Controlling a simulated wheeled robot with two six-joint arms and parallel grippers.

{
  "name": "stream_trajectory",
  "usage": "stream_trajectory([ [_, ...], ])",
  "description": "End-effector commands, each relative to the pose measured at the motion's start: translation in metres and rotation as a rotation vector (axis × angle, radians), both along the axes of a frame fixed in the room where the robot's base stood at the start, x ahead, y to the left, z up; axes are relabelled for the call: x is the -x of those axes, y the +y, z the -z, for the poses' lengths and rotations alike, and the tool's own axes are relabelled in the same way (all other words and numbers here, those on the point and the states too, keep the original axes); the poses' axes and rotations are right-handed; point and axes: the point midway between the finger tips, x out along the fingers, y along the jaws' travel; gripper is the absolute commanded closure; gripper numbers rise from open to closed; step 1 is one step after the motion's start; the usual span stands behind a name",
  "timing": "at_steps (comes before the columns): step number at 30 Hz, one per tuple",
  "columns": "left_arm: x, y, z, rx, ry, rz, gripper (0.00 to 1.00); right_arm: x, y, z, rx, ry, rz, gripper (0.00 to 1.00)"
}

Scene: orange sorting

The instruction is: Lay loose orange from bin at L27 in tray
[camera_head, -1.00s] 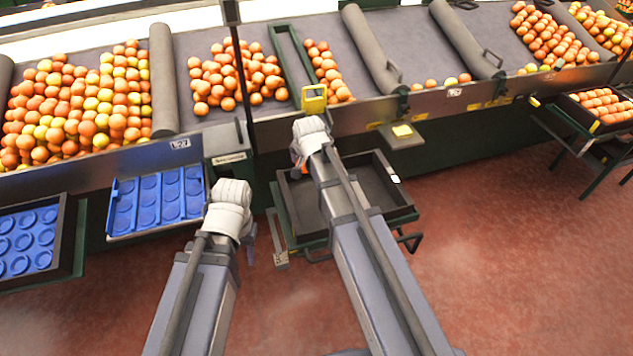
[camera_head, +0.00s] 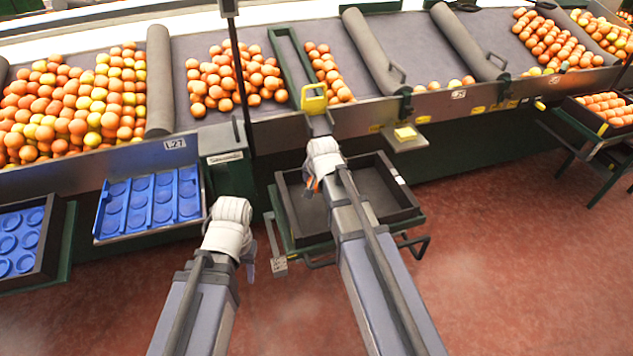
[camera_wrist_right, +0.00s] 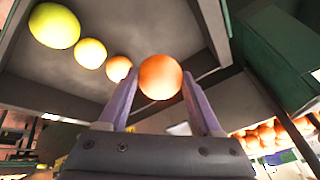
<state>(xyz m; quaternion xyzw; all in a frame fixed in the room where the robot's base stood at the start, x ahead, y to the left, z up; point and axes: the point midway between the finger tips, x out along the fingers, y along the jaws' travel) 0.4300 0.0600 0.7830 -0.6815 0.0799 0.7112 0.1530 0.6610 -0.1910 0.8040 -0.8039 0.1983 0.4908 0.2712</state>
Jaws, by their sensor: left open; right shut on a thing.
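My right gripper (camera_wrist_right: 158,108) is shut on a round orange (camera_wrist_right: 161,77), seen between its fingers in the right wrist view. In the head view this gripper (camera_head: 311,186) is over the left part of a dark tray (camera_head: 378,182), mostly hidden by its own wrist. In the wrist view, two yellow fruits (camera_wrist_right: 54,26) and a paler orange one (camera_wrist_right: 118,68) lie in a row on a dark walled floor; I cannot tell if the held orange touches it. The L27 bin (camera_head: 174,144) holds piled oranges (camera_head: 70,105) to its left. My left gripper (camera_head: 249,262) is open and empty.
A blue cupped tray (camera_head: 148,203) and another blue one (camera_head: 18,240) stand at the left. A green cabinet (camera_head: 226,165) stands left of the dark tray. A small shelf with a yellow block (camera_head: 405,133) juts out at its back right.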

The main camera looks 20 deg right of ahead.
Motion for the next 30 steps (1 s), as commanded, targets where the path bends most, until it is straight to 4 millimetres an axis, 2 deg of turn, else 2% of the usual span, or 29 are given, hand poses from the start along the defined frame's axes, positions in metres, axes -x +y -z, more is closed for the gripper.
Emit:
stream_trajectory([
  [1,0.000,0.000,0.010,0.000,0.000,0.000,0.53,0.000,0.000,0.010,0.000,0.000,0.000,0.92],
  [21,0.000,0.000,0.074,0.000,0.000,0.000,0.53,0.000,0.000,0.074,0.000,0.000,0.000,0.92],
  [30,0.000,0.000,0.086,0.000,0.000,0.000,0.53,0.000,0.000,0.086,0.000,0.000,0.000,0.92],
])
